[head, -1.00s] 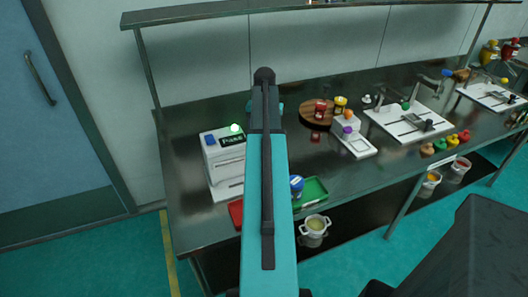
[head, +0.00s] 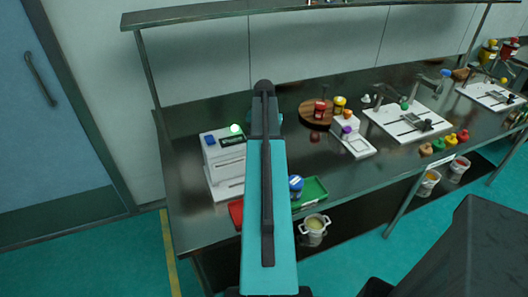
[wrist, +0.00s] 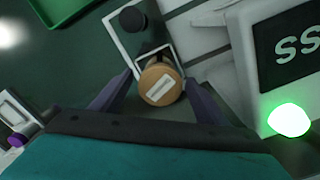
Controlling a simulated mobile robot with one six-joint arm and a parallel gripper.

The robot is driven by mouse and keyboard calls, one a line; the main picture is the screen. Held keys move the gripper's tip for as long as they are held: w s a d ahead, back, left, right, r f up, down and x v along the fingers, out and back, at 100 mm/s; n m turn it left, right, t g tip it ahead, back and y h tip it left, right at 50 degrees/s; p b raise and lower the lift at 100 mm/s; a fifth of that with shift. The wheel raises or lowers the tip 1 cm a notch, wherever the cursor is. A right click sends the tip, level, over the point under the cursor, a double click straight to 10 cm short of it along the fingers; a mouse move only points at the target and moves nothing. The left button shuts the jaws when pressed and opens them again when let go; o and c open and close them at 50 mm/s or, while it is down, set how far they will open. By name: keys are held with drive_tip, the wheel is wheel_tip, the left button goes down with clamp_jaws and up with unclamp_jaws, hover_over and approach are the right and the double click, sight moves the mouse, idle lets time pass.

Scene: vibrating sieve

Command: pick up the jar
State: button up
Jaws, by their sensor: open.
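In the wrist view a round tan top with a white label, which looks like the jar (wrist: 160,85), is seen from above. It sits between the fingers of my gripper (wrist: 159,79), which is open, with one finger on each side. I cannot tell whether either finger touches it. A white square frame (wrist: 116,40) lies close behind it. In the head view my own arm hides this jar and the gripper's fingers. A separate blue-topped container (head: 296,184) shows just right of my arm.
A white machine (head: 224,160) with a lit green lamp (wrist: 288,120) stands close on the right in the wrist view. A black knob (wrist: 132,18) rises beside the frame. A green tray (head: 314,190) and a red tray (head: 236,212) lie at the table's front edge.

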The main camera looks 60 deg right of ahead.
drive_tip(key=shift+f+p, duration=0.4)
drive_tip(key=shift+f, duration=1.3)
drive_tip(key=c, duration=1.3)
drive_tip(key=shift+r, duration=0.15)
drive_tip(key=shift+r+b, duration=1.1)
drive_tip(key=shift+r, duration=3.8)
